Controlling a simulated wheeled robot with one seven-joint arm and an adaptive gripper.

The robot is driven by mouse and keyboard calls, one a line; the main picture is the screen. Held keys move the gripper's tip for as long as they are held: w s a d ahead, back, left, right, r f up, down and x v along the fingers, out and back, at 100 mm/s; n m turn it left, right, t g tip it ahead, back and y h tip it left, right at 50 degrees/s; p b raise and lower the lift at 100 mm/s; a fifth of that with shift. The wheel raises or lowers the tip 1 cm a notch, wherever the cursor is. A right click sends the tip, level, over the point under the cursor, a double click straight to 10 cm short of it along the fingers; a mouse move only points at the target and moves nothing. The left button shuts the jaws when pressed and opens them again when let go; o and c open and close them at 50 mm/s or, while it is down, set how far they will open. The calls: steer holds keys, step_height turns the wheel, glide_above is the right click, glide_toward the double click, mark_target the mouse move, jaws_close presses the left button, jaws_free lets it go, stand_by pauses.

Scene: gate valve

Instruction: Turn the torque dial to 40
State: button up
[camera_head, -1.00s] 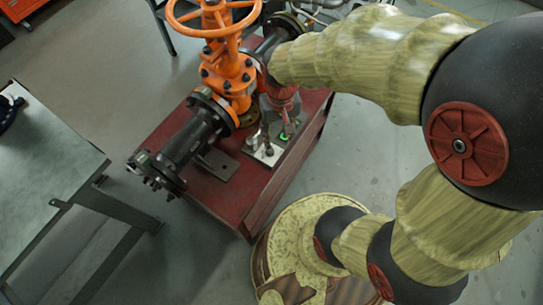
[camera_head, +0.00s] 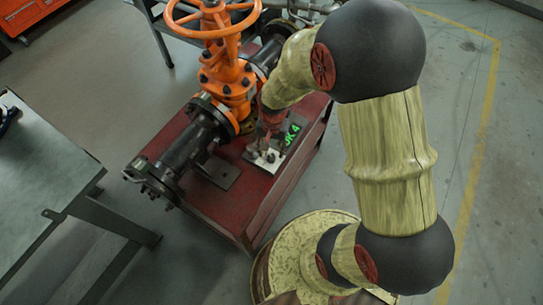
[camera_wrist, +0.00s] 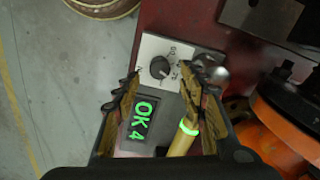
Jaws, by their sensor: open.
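The torque dial (camera_wrist: 160,67) is a black round knob with a pale pointer mark on a light plate (camera_wrist: 150,48) in the wrist view. A few scale numbers beside it are too small to read surely. A dark display (camera_wrist: 139,121) next to it shows green "OK 4", possibly cut off; it also shows in the head view (camera_head: 292,134). My gripper (camera_wrist: 165,76) is open, its fingers on either side of the dial in the picture, apart from it as far as I can tell. In the head view my gripper (camera_head: 266,148) hangs over the plate and hides the dial.
An orange gate valve with a handwheel (camera_head: 214,17) and dark pipe (camera_head: 185,148) stands left of my gripper on a red base (camera_head: 222,205). A yellow rod with a green ring (camera_wrist: 184,138) and a shiny round part (camera_wrist: 217,74) are near my right finger. A grey table (camera_head: 40,165) is left.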

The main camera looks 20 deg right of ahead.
mark_target(271, 157)
step_height(271, 157, down, 4)
steer(key=shift+b, duration=0.6)
steer(key=shift+c, duration=1)
jaws_close()
